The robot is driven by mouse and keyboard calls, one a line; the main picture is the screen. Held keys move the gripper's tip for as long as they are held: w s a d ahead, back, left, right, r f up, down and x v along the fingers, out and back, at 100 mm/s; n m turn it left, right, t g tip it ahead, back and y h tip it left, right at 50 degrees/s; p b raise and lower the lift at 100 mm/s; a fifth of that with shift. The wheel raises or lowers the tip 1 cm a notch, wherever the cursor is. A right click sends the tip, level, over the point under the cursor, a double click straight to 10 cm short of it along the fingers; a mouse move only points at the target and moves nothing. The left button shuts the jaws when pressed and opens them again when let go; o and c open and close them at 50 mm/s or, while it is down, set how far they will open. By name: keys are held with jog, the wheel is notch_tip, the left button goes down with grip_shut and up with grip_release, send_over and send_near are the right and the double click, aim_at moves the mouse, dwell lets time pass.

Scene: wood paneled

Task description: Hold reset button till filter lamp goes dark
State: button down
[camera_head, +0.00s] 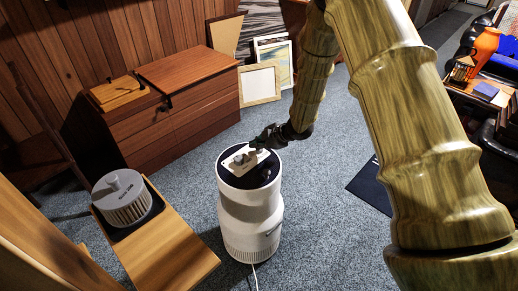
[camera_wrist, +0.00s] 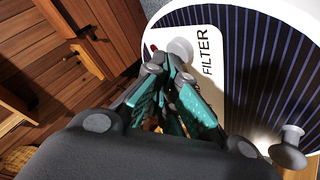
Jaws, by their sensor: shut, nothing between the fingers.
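The white air purifier (camera_head: 250,206) stands on the carpet. Its dark top holds a pale control panel (camera_head: 238,163), which also shows in the wrist view, marked "FILTER" (camera_wrist: 207,50). A round grey button (camera_wrist: 180,48) sits beside that word, right at my fingertips. A small reddish spot (camera_wrist: 153,47), perhaps the lamp, shows left of it; I cannot tell whether it is lit. My gripper (camera_wrist: 160,66) is shut and empty, its teal fingers together over the panel. In the head view my gripper (camera_head: 262,141) is at the purifier's top. Whether the fingertips touch or press the button is unclear.
A cylindrical filter cartridge (camera_head: 122,200) sits in a dark tray on a wooden bench (camera_head: 165,251) at left. A wooden chest (camera_head: 180,102) and frames (camera_head: 259,84) stand behind. Carpet around the purifier is mostly clear.

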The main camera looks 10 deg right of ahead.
aim_at(258, 151)
jog(key=shift+r+p, duration=0.35)
jog(key=shift+r, duration=0.25)
jog(key=shift+r+p, duration=2.2)
jog(key=shift+r, duration=0.3)
